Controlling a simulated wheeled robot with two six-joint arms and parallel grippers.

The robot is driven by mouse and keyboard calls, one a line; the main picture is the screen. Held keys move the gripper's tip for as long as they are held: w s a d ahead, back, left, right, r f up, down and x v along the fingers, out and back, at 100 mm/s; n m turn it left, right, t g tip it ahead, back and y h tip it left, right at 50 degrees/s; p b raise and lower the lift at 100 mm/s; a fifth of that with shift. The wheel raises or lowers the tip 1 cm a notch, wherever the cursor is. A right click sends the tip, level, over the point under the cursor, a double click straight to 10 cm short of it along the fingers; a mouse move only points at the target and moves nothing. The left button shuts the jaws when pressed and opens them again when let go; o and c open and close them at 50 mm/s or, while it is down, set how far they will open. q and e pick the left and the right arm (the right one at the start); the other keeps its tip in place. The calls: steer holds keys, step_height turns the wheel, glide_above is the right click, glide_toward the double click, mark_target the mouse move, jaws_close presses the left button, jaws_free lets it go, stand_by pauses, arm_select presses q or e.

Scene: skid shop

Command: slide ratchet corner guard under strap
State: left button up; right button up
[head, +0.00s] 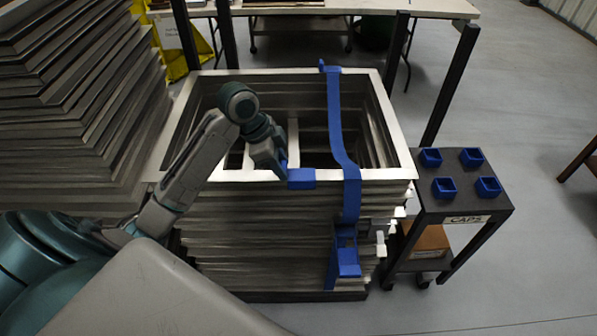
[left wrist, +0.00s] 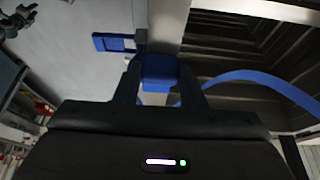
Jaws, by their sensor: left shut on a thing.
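The blue corner guard (head: 301,179) is at the near top edge of the stack of pale frames (head: 230,176), left of the blue strap (head: 336,110). My left gripper (head: 282,167) is shut on it; the guard also shows between the fingers in the left wrist view (left wrist: 158,71). The strap runs over the stack's open top and down its near side, bowed to the right. In the left wrist view the strap (left wrist: 265,79) curves apart from the guard. The blue ratchet (head: 347,260) hangs on the near side. A dark, jaw-like shape, perhaps my right gripper (left wrist: 20,14), shows small at the left wrist view's corner.
A small dark cart (head: 470,205) marked CAPS stands right of the stack, with several blue caps on it. A taller stack of grey frames (head: 80,110) stands on the left. A workbench (head: 380,8) is behind.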

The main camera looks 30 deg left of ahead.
mark_target(304, 174)
arm_select(q)
steer(key=shift+w+d+p, duration=0.2)
steer(key=shift+w+d, duration=0.2)
steer(key=shift+d, duration=0.25)
steer(key=shift+w+d+p, duration=0.2)
steer(key=shift+w+d, duration=0.15)
steer(key=shift+d, duration=0.25)
steer(key=shift+w+d, duration=0.3)
steer(key=shift+d, duration=0.2)
steer(key=shift+w+d+p, duration=0.4)
steer(key=shift+w+d, duration=0.15)
steer(key=shift+d, duration=0.3)
steer(key=shift+w+d+p, duration=0.35)
steer(key=shift+w+d, duration=0.15)
steer(key=shift+d, duration=0.35)
